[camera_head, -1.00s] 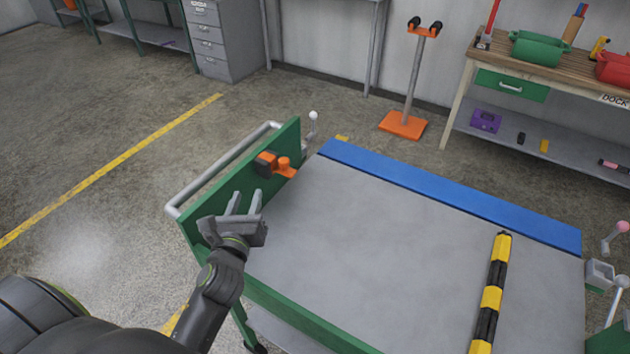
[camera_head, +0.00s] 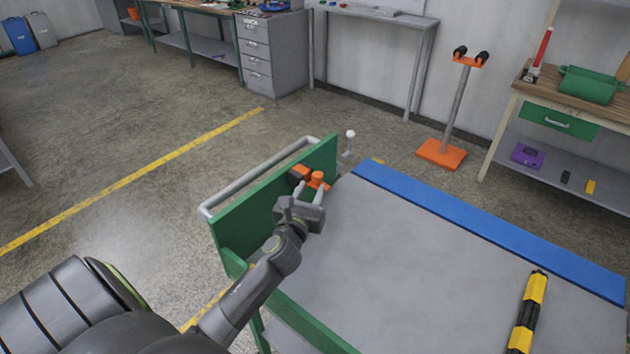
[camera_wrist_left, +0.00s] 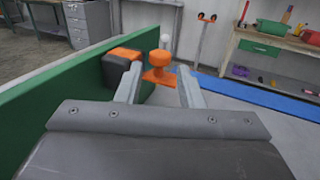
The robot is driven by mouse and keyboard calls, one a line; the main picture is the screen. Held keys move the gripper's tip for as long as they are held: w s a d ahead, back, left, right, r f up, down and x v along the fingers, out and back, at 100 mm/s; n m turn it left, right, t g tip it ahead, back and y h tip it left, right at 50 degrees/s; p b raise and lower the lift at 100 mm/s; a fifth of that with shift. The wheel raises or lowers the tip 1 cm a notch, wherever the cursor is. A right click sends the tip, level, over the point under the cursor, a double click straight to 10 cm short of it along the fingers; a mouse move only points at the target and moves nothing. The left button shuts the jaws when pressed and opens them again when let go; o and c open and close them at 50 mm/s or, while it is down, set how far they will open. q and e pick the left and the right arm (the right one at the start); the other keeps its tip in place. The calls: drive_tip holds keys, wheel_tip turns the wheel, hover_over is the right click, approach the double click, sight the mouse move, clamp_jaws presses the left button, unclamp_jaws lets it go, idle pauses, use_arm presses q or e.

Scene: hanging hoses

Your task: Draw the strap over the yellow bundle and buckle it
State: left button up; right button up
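An orange knobbed tab (camera_head: 317,180) sticks out from a black-and-orange box (camera_head: 300,173) on the inner face of the green end board. It may be the strap's pull end; no drawn-out strap shows. My left gripper (camera_head: 310,190) is open just in front of the tab. In the left wrist view the orange knob (camera_wrist_left: 160,59) appears between the two spread fingers, at or just beyond their tips; contact cannot be told. A long yellow-and-black striped piece (camera_head: 527,315) lies on the grey cart top, its near end cut off. My right gripper is out of view.
The green end board (camera_head: 255,212) stands upright at the cart's left edge, close beside my left gripper. A blue strip (camera_head: 470,220) runs along the cart's far edge. The grey cart top (camera_head: 420,260) is bare between the gripper and the striped piece.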

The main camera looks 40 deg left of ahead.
sight(316, 179)
use_arm(q)
drive_tip(key=shift+x, duration=2.15)
clamp_jaws()
